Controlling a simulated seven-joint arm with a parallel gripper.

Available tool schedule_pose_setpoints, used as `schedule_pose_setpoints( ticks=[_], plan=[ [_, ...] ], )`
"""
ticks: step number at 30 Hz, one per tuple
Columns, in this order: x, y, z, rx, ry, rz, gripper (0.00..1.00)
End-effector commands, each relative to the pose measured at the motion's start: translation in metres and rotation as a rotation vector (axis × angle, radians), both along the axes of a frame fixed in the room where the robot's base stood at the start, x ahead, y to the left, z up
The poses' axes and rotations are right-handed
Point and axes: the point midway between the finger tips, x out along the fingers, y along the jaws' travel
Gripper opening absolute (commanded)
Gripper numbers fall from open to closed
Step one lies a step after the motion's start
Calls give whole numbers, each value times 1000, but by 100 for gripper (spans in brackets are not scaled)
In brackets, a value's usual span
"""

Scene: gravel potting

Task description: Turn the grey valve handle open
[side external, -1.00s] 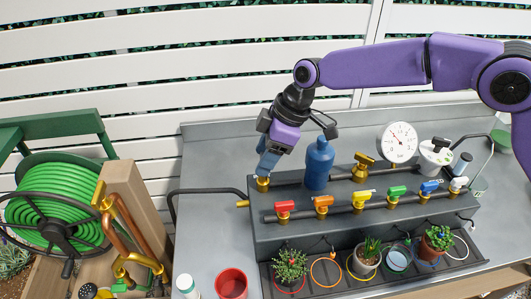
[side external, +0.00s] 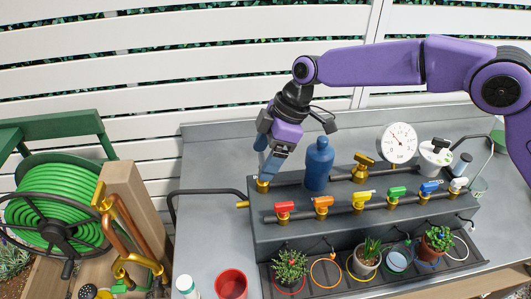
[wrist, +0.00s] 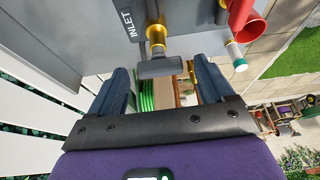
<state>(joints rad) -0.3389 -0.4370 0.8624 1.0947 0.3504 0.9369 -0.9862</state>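The grey valve handle (wrist: 163,68) shows in the wrist view as a short flat bar, lying crosswise to the pipe. It sits on a brass valve (wrist: 157,34) beside the "INLET" lettering. My gripper (wrist: 163,85) is open, with one blue finger on each side of the handle; whether either finger touches its ends I cannot tell. In the side view my gripper (side external: 269,170) points down at the brass inlet valve (side external: 263,186) at the left end of the grey manifold box (side external: 300,236). The fingers hide the handle there.
A blue canister (side external: 318,164) stands close right of my gripper. Coloured valves line the manifold, the red one (side external: 284,208) nearest. A pressure gauge (side external: 399,142) stands farther right. A red pot (side external: 231,284) and white bottle (side external: 187,286) stand at the front. The bench left of the manifold is mostly clear.

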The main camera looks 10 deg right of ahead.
Motion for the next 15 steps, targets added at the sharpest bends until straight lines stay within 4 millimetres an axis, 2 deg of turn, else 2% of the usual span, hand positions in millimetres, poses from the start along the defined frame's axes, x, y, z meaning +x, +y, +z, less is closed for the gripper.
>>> schedule_pose_setpoints(
  ticks=[8, 11, 15],
  plan=[
    [0, 0, 2, 1, 0, -2, 81],
    [0, -3, 9, 2, 0, -2, 81],
    [1, -11, 29, 3, -2, -3, 81]
  ],
)
